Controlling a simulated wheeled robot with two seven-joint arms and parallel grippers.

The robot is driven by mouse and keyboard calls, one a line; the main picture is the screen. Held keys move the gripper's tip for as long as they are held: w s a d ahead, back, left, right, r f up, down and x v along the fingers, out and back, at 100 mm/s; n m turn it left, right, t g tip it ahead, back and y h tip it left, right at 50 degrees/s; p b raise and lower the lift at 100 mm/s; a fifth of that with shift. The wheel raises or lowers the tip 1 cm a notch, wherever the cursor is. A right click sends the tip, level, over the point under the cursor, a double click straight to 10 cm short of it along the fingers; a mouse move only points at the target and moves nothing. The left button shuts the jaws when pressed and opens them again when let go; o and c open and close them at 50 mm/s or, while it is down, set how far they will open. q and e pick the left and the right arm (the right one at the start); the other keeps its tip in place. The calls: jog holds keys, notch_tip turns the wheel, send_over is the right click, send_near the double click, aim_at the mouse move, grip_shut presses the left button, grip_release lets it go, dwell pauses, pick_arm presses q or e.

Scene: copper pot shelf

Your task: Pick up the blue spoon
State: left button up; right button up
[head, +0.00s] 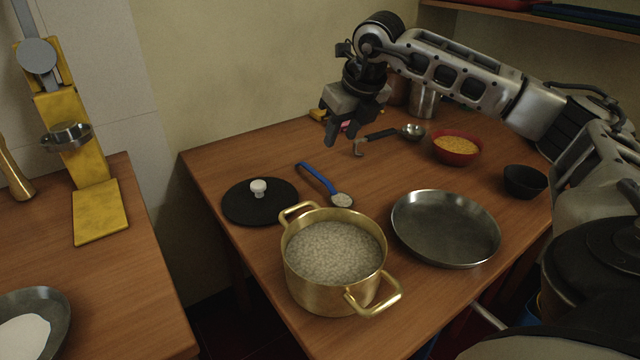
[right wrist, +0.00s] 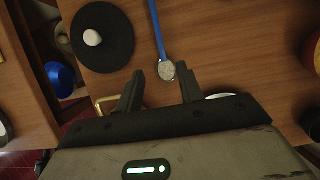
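My right gripper (head: 342,132) is above the table, up and to the right of the spoon in the head view. Its two fingers stand apart and empty in the right wrist view (right wrist: 162,80). My left gripper is out of view.
A brass pot (head: 330,295) with pale contents stands in front of the spoon. A black lid (head: 245,208) with a white knob lies left. A metal pan (head: 445,230), red bowl (head: 458,157), black bowl (head: 525,182) and black-handled ladle (head: 382,134) are right.

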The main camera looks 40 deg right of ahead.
send_over(326, 180)
jog(key=s, duration=0.2)
jog(key=f, duration=0.8)
jog(key=shift+s+a+b, duration=0.1)
jog(key=shift+a+b, duration=0.2)
jog(key=shift+s+x, duration=0.2)
jog(key=shift+x, duration=2.5)
grip_shut()
